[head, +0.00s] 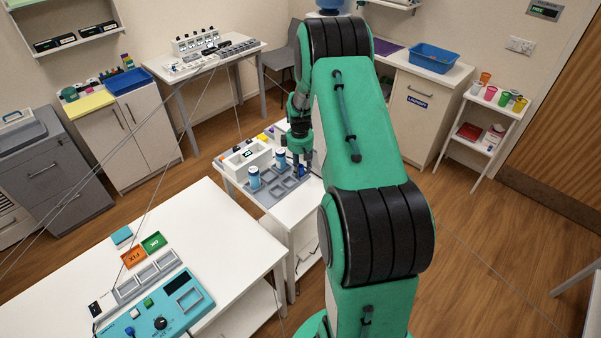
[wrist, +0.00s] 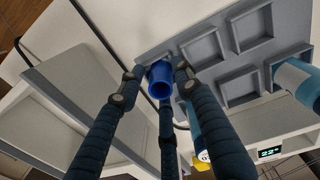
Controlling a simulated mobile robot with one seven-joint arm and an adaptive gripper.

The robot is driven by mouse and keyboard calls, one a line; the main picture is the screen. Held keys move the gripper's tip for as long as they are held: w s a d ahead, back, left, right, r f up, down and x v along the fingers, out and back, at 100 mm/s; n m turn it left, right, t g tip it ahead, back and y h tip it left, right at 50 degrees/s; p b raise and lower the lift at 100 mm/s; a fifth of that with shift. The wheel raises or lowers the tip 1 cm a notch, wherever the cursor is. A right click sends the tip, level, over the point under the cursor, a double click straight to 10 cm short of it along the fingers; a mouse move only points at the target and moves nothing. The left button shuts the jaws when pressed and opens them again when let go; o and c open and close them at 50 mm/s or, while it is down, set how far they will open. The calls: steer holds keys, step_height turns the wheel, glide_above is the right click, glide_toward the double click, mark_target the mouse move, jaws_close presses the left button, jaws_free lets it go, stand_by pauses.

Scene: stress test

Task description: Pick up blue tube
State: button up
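The blue tube (wrist: 161,82) is a short, open-topped cylinder standing at a square holder of the grey tray (wrist: 150,50). In the wrist view it lies between the tips of my gripper (wrist: 157,76), whose dark fingers reach down around it. A small gap shows between the tube and the left fingertip; the right fingertip is close beside it, and contact there is unclear. The gripper looks open. In the head view, my gripper (head: 299,158) points down over the right part of the tray, with a bit of the blue tube (head: 301,170) showing at its fingers.
Two blue-and-white bottles (head: 254,177) (head: 281,158) stand on the tray near my gripper. A white device with a display (head: 247,156) is behind them. Empty square holders (wrist: 247,88) lie beside the tube. A white table (head: 200,235) with a teal panel is in front.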

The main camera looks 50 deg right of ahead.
steer(key=shift+c, duration=0.3)
steer(key=c, duration=0.6)
steer(key=shift+c, duration=0.2)
steer(key=shift+r, duration=0.1)
steer(key=shift+r, duration=0.45)
step_height(320, 180, up, 3)
steer(key=shift+f+p, duration=0.1)
steer(key=shift+p, duration=0.2)
steer(key=s+a, duration=0.3)
steer(key=s, duration=0.1)
steer(key=s+a, duration=0.3)
steer(key=s, duration=0.1)
steer(key=s+a+r, duration=0.1)
steer(key=s+a, duration=0.2)
steer(key=s, duration=0.1)
steer(key=shift+s+a+r+p, duration=0.1)
steer(key=shift+s+a+p, duration=0.15)
steer(key=shift+s+p, duration=0.15)
